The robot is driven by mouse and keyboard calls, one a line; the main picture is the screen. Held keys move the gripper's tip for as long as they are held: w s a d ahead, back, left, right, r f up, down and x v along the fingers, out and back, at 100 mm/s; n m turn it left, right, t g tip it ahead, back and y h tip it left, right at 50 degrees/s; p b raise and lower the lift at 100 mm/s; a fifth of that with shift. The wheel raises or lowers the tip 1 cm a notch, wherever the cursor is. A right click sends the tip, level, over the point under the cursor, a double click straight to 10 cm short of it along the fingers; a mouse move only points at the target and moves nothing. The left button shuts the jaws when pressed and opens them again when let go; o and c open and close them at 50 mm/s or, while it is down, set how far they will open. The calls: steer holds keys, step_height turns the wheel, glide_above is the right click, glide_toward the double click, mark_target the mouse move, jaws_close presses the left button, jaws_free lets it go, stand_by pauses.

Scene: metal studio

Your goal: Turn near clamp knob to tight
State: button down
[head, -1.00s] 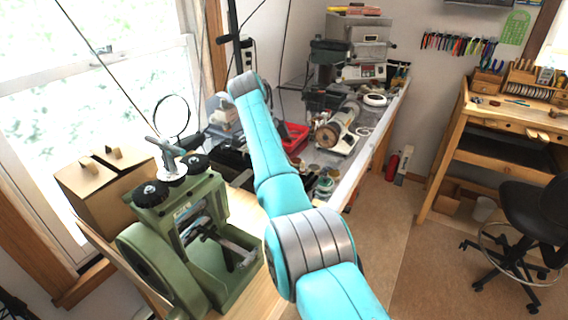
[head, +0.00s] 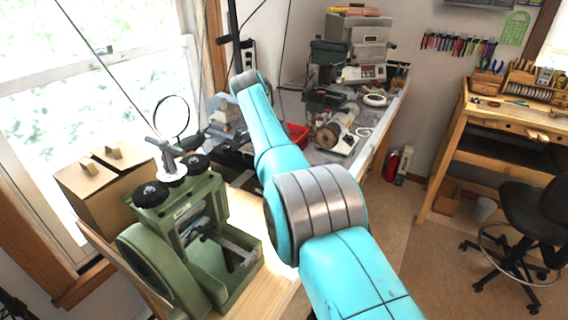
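A green rolling mill (head: 178,222) stands on the light wooden bench at the lower left of the head view. Two black knobs sit on its top: the nearer-looking one (head: 150,194) at the front left and the other (head: 196,163) at the back right. A grey T-shaped handle (head: 163,151) rises over a pale round plate between them. I cannot tell from the view whether either knob is loose or tight. My turquoise arm crosses the middle of the view, to the right of the mill and apart from the knobs. My gripper does not show.
A wooden workbench (head: 452,130) and a black stool (head: 535,210) are at the right.

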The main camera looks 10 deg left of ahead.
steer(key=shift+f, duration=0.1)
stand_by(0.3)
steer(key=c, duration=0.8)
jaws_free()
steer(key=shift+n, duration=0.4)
